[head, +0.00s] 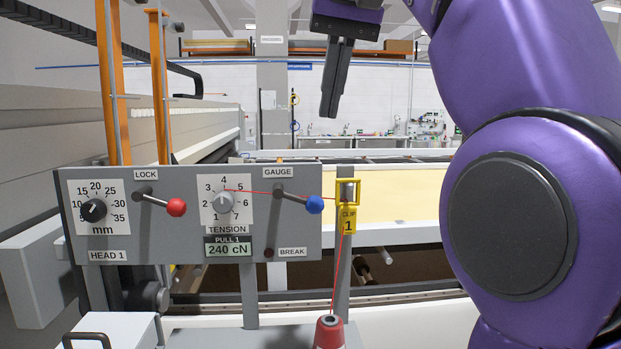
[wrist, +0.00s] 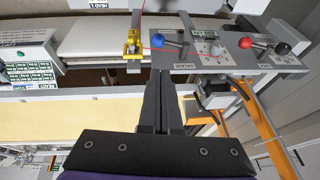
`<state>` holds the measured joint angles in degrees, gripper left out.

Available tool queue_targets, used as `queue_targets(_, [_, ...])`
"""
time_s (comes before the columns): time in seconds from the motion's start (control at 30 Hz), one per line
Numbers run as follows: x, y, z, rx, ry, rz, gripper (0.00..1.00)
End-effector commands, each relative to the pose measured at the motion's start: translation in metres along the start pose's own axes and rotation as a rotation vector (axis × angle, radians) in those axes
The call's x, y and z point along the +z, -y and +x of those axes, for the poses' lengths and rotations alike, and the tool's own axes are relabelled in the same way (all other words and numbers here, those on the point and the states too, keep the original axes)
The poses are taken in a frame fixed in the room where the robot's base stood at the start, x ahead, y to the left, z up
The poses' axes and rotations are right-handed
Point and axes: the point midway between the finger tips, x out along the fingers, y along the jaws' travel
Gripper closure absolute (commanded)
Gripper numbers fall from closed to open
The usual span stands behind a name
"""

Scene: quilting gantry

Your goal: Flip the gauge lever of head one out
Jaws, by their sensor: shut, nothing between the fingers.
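The HEAD 1 panel (head: 150,240) is grey and faces me in the head view. Its gauge lever (head: 314,205) has a blue knob and points right and slightly down from its pivot under the GAUGE label (head: 278,172). In the wrist view the blue knob (wrist: 186,48) shows just beyond my fingertips. My gripper (head: 328,112) is shut and empty, pointing down. It hangs above and slightly right of the lever in the head view, apart from it. A red thread (head: 250,191) runs from the tension dial past the lever's pivot to the yellow clip 1 (head: 348,220).
The red-knobbed LOCK lever (head: 175,207) and the tension dial (head: 223,202) are left of the gauge lever. The clip's post stands close to its right. A red thread cone (head: 329,333) stands below. The display reads 240 cN (head: 228,250).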

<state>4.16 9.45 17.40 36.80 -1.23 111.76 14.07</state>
Motion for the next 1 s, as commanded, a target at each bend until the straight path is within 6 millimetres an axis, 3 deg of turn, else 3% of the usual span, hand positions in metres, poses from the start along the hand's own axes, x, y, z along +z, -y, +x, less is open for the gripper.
queue_targets(0.37, [0.002,-0.001,0.043,0.002,0.003,0.003,1.00])
queue_targets(0.7, [0.003,0.001,0.101,0.001,0.003,0.001,1.00])
queue_targets(1.0, [0.007,0.008,0.127,0.001,0.001,0.001,1.00])
